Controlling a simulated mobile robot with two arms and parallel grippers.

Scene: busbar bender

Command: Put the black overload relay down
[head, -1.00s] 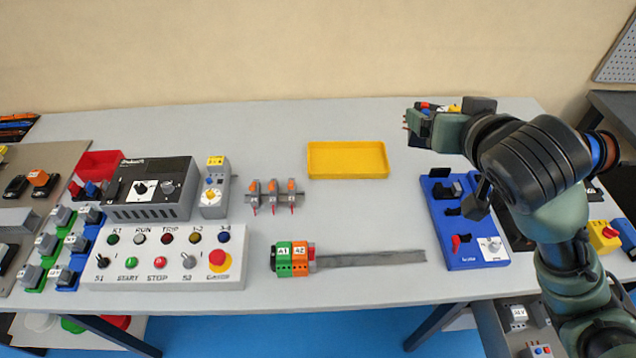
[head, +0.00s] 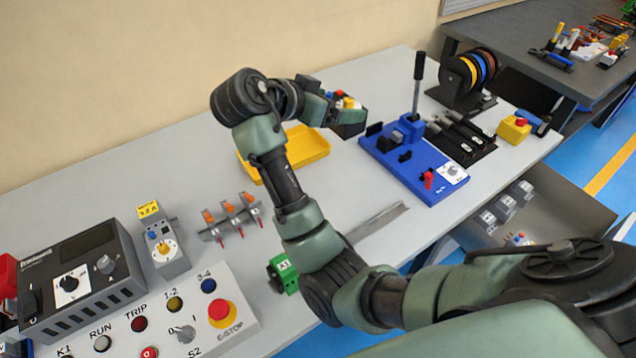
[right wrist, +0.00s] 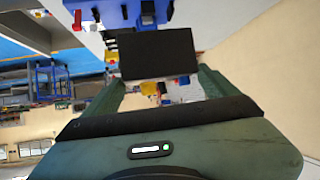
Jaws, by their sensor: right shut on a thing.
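The black overload relay (head: 349,129) has red, blue and yellow parts on top. My right gripper (head: 340,109) is shut on it and holds it in the air, in the picture between the yellow tray (head: 318,152) and the blue bender base (head: 428,177). In the right wrist view the relay (right wrist: 157,55) shows as a dark block between the two green fingers of the gripper (right wrist: 160,80). The fingers hide part of the relay in the head view. My left gripper is not in view.
Bare grey table lies around the tray. The bender has an upright black lever (head: 418,85). A wire spool rack (head: 468,72) stands behind it. A white control panel (head: 190,325), a meter box (head: 80,285) and a small rail with orange-topped parts (head: 230,215) are at left.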

